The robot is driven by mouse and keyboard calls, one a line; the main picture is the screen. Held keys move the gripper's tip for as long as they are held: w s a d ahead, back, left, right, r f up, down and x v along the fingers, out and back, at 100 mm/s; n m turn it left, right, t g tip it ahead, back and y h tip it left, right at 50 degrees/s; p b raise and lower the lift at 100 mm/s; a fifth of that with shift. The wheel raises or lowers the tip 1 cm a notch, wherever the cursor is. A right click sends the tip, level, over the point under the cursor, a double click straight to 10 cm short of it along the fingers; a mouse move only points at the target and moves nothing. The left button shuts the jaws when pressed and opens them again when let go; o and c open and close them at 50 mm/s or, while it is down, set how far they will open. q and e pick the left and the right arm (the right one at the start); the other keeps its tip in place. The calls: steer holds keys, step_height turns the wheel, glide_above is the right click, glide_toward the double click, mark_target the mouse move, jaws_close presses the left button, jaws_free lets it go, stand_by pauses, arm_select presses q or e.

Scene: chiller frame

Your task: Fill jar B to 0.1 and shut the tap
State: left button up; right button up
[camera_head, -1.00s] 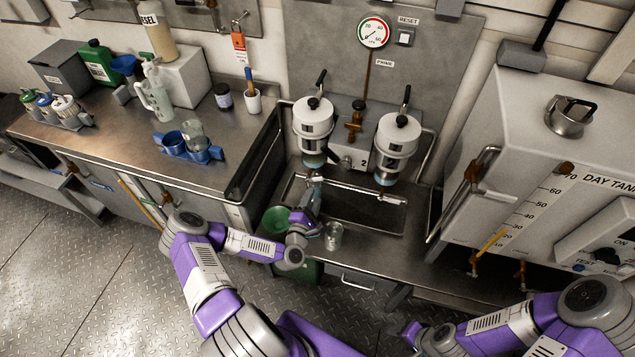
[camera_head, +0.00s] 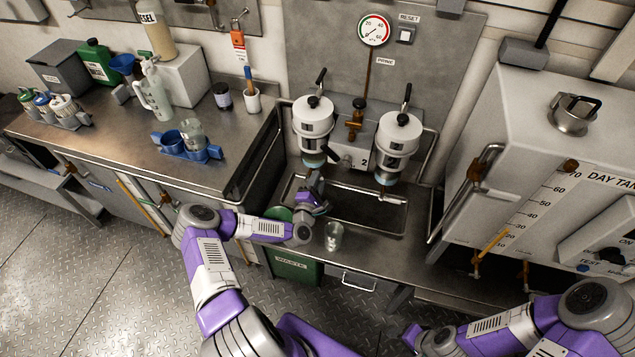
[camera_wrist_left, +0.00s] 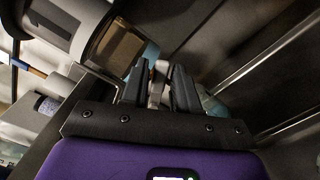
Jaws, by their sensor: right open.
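My left gripper (camera_head: 314,186) is at the sink, just below the left filter (camera_head: 313,127) and its drain. In the left wrist view its two dark fingers (camera_wrist_left: 161,72) stand apart, with a small pale metal piece between them. I cannot tell whether they press on it. The left filter's clear bowl (camera_wrist_left: 118,47) is close beside them. The right filter (camera_head: 397,143) has its own drain tap (camera_head: 382,190). A clear jar (camera_head: 333,236) stands on the counter's front edge. Another clear jar (camera_head: 193,134) stands in the blue holder (camera_head: 205,155). Jar letters are unreadable. My right gripper (camera_head: 411,336) is low at the right, open.
The green waste bin (camera_head: 297,267) is below the counter's front edge. Raised rails flank the sink tray (camera_head: 365,212). The day tank (camera_head: 540,150) stands at the right. Bottles and a brush cup (camera_head: 252,101) stand on the left bench.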

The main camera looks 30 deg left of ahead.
arm_select(q)
jaws_close()
steer(key=shift+f, duration=0.1)
steer(key=f+m, duration=0.1)
steer(key=m, duration=0.1)
steer(key=m+b, duration=0.1)
steer(key=m, duration=0.1)
steer(key=f+m+b, duration=0.1)
steer(key=m, duration=0.1)
steer(key=shift+d+f, duration=0.3)
steer(key=shift+f+m, duration=0.15)
steer(key=shift+m, duration=0.15)
steer(key=shift+o, duration=0.8)
jaws_free()
steer(key=shift+o, duration=0.8)
